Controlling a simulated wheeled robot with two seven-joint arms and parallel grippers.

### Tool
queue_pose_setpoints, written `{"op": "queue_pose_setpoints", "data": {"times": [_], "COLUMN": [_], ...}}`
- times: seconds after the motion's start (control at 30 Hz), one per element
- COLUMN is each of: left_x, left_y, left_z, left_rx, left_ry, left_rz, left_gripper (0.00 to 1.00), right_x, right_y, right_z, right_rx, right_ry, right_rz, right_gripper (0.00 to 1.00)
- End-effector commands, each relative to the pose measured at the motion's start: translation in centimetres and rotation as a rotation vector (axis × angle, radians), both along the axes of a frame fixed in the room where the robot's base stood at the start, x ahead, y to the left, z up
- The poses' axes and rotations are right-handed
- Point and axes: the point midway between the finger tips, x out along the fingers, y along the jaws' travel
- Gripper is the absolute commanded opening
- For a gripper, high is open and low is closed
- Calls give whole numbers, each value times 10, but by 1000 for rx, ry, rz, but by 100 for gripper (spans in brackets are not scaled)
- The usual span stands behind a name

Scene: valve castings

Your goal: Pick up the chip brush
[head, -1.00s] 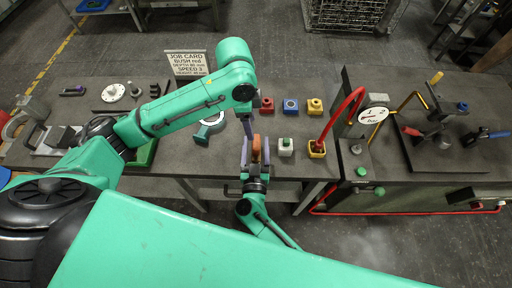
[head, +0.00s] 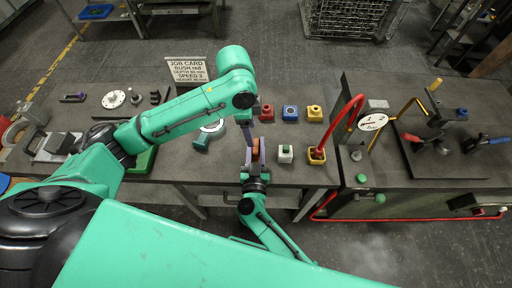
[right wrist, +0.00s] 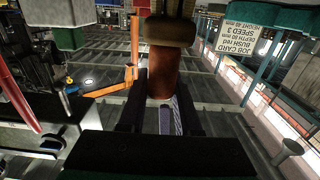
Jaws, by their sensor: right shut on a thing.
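The chip brush (head: 255,147) shows in the head view as a small orange-brown piece between the fingers of my right gripper (head: 255,154). In the right wrist view the brush (right wrist: 163,75) is a brown cylinder with a tan collar at its upper end, standing between the dark fingers. My right gripper is shut on it, above the front part of the bench. My left gripper (head: 248,130) points down just beyond the brush in the head view; its fingers overlap, and I cannot tell their opening. The brush's lower end is hidden.
Red (head: 267,112), blue (head: 290,113), white (head: 286,154) and yellow blocks stand right of the grippers on the bench (head: 225,170). A red hose (head: 345,120) and gauge (head: 373,121) are farther right. A job card (head: 187,70) stands behind my left arm.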

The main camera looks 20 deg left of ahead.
Motion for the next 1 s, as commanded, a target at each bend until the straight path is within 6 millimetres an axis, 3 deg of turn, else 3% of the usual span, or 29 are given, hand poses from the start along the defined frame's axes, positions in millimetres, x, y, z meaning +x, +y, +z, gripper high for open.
{"op": "queue_pose_setpoints", "data": {"times": [0.13,0.27,0.7,0.83,1.0], "left_x": [0,0,0,0,0], "left_y": [0,0,0,0,0], "left_z": [0,0,0,0,0], "left_rx": [0,0,0,0,0], "left_ry": [0,0,0,0,0], "left_rz": [0,0,0,0,0], "left_gripper": [68,68,68,68,68], "right_x": [0,-29,-153,-170,-172], "right_y": [-1,-7,-39,-43,-53], "right_z": [22,19,19,20,18], "right_rx": [5,-2,-2,-1,0], "right_ry": [0,3,3,1,-10], "right_rz": [-2,1,1,0,35], "right_gripper": [0,0,0,0,0]}}
